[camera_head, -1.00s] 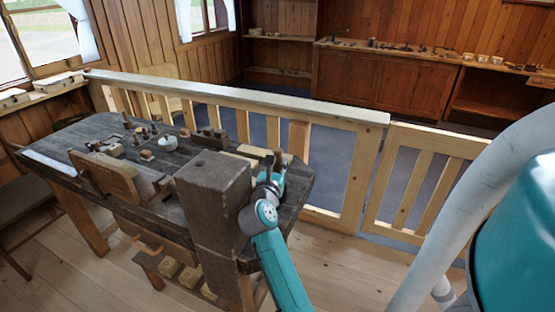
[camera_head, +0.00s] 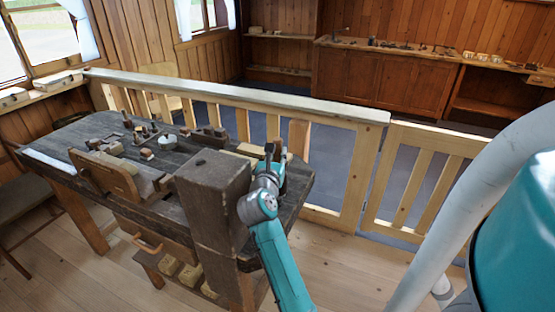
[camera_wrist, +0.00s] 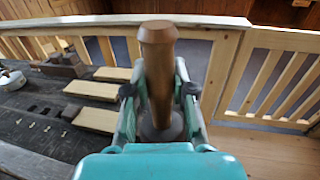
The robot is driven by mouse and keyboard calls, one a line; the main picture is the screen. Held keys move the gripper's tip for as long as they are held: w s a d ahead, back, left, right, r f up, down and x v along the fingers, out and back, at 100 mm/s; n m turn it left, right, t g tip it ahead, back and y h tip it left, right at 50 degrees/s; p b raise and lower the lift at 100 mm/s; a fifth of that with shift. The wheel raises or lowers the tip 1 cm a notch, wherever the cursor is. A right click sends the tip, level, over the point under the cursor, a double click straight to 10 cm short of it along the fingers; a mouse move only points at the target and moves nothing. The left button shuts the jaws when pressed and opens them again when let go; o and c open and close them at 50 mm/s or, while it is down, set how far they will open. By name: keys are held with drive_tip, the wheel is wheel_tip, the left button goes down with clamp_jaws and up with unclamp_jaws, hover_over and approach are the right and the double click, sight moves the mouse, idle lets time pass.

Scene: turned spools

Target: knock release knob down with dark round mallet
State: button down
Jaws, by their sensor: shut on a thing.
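My gripper (camera_wrist: 158,95) is shut on the mallet (camera_wrist: 158,60). Its brown wooden shaft stands nearly upright between the fingers, and a dark round part (camera_wrist: 162,128) shows low down behind my wrist. In the head view my gripper (camera_head: 272,165) is over the right end of the dark workbench (camera_head: 82,137), just right of the thick wooden post; the mallet is small there. I cannot pick out the release knob for certain among the small parts on the bench.
A thick dark post (camera_head: 212,172) rises at the bench's front, close left of my arm. Pale wooden blocks (camera_wrist: 95,120) lie on the bench left of my gripper. A pale round pot-like thing (camera_head: 167,143) stands farther left. A wooden railing (camera_head: 245,100) runs behind the bench.

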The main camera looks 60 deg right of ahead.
sight(277, 142)
drive_tip(key=shift+f, duration=2.2)
drive_tip(key=shift+r, duration=1.8)
drive_tip(key=shift+r, duration=2.95)
drive_tip(key=shift+a+f, duration=0.1)
